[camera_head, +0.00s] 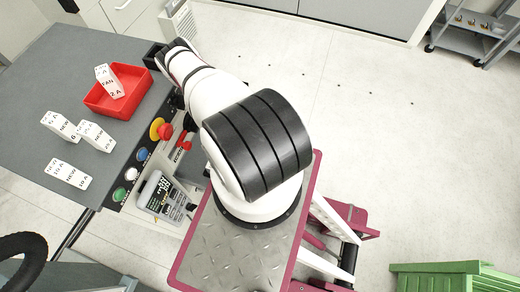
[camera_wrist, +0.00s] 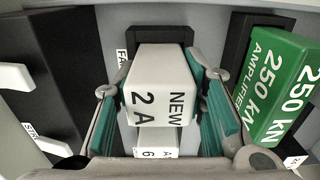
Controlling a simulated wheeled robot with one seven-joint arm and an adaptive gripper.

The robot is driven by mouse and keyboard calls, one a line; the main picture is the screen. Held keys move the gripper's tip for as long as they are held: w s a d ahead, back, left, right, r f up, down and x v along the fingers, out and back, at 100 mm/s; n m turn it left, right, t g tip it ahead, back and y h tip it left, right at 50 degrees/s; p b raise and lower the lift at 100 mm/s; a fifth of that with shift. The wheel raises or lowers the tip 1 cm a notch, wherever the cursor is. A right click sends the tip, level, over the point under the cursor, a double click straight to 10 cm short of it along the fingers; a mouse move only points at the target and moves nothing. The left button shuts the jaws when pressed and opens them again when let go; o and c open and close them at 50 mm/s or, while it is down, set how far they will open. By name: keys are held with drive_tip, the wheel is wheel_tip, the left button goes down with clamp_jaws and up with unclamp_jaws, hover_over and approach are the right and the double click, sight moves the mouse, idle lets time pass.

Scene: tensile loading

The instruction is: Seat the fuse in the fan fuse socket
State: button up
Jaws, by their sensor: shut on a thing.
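In the wrist view my gripper (camera_wrist: 165,80) is shut on a white fuse (camera_wrist: 158,95) marked NEW 2 A, with a green-lined finger on each side. A black socket frame (camera_wrist: 160,35) shows behind the far end of the fuse, with a partly covered label starting "FA" (camera_wrist: 121,60) beside it. The fuse hides the socket opening, so I cannot tell whether its end is inside or just in front. In the head view my own arm hides the gripper, the held fuse and the socket.
A green amplifier block (camera_wrist: 280,85) marked 250 KN stands at the right. Another white piece marked 6 A (camera_wrist: 155,145) shows below the held fuse. On the grey bench (camera_head: 60,90) a red tray (camera_head: 135,96) holds a FAN 2 A fuse (camera_head: 109,82); other NEW fuses (camera_head: 68,174) lie nearby.

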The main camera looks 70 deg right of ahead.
drive_tip(key=shift+f, duration=0.85)
drive_tip(key=shift+f, duration=0.1)
drive_tip(key=o, duration=1.3)
drive_tip(key=shift+c, duration=0.2)
